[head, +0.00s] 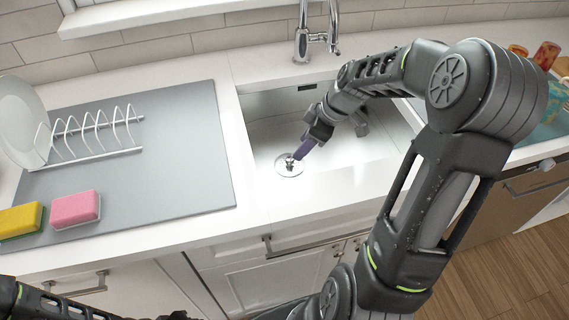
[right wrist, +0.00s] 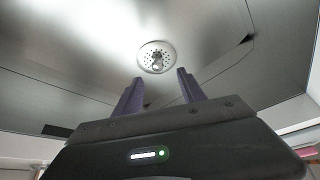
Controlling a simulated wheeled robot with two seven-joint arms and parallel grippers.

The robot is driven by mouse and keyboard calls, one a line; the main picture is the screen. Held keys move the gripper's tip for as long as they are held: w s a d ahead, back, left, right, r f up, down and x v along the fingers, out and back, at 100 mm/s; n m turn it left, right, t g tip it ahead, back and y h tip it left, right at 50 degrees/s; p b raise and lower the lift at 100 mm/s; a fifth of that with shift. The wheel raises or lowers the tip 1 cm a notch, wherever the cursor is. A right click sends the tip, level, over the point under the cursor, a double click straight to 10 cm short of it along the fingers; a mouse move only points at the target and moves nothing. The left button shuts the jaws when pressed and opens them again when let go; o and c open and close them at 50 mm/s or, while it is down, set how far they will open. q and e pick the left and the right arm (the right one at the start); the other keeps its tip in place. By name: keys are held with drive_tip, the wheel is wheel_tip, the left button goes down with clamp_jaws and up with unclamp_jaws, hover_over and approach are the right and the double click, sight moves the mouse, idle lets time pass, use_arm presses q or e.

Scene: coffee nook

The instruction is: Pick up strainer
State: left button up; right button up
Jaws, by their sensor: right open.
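The strainer (head: 288,165) is a small round metal disc with a raised knob, lying on the floor of the sink. It also shows in the right wrist view (right wrist: 156,57), with small holes around its knob, just beyond my fingertips. My right gripper (head: 301,151) reaches into the sink from the right, with its purple fingers close to the strainer. In the right wrist view the two fingers (right wrist: 158,82) are apart with nothing between them, and the knob lies roughly in line with the gap. Of my left arm, only dark links show at the lower left of the head view.
The sink (head: 262,106) has walls around the strainer, and a faucet (head: 314,38) stands behind it. Left of the sink, a grey mat (head: 190,150) holds a dish rack (head: 98,135), a pink sponge (head: 76,208) and a yellow sponge (head: 20,220).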

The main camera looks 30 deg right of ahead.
sight(290, 159)
drive_tip(key=shift+x, duration=1.4)
drive_tip(key=shift+r, duration=0.1)
drive_tip(key=x, duration=0.2)
drive_tip(key=p+x, duration=0.1)
drive_tip(key=x, duration=0.2)
drive_tip(key=shift+w+d+p, duration=0.15)
drive_tip(key=shift+w+p, duration=0.15)
clamp_jaws()
